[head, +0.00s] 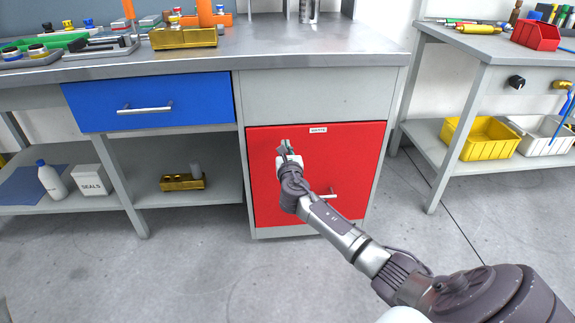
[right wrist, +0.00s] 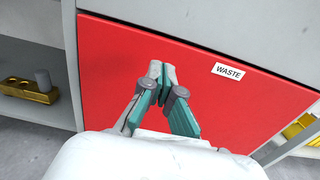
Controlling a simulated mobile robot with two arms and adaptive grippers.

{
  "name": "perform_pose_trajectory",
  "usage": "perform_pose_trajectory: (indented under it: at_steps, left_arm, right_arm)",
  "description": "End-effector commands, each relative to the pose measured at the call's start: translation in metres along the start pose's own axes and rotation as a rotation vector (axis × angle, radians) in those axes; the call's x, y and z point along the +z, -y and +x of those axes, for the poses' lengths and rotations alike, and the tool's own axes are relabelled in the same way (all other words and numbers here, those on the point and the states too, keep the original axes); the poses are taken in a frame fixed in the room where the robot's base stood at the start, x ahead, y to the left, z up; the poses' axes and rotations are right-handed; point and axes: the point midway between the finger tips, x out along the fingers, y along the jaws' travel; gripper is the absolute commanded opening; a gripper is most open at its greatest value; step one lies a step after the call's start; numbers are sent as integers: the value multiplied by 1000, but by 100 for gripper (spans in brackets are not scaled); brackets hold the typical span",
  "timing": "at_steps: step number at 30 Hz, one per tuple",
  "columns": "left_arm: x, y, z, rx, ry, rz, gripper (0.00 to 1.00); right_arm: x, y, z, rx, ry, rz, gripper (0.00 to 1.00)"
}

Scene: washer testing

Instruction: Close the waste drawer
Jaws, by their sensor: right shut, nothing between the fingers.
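The waste drawer (head: 345,160) has a red front and sits low in the grey cabinet, under the worktop. Its front looks flush with the cabinet frame in the head view. A "WASTE" label (right wrist: 229,71) is near its top edge, and its metal handle (head: 329,193) is partly behind my right arm. My right gripper (head: 286,146) is shut and empty, in front of the upper left part of the red front. In the right wrist view its fingertips (right wrist: 155,70) are against or very near the red front; I cannot tell if they touch. My left gripper is not in view.
A blue drawer (head: 148,102) is to the left under the worktop (head: 270,50). A lower shelf (head: 222,186) holds a brass block, a bottle and a white box. A second table at right has yellow (head: 480,138) and white bins below. Floor in front is clear.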

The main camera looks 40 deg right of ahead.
Motion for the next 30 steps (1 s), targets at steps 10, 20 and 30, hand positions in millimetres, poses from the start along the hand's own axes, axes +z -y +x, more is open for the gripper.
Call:
perform_pose_trajectory:
  at_steps: [10,20,30]
  left_arm:
    - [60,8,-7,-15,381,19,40]
    - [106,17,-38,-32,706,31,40]
    - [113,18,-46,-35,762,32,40]
  right_arm:
    - [1,-1,-41,3,-3,-2,0]
    - [0,-1,-79,2,-2,-1,0]
    - [-2,-2,-87,5,-4,10,0]
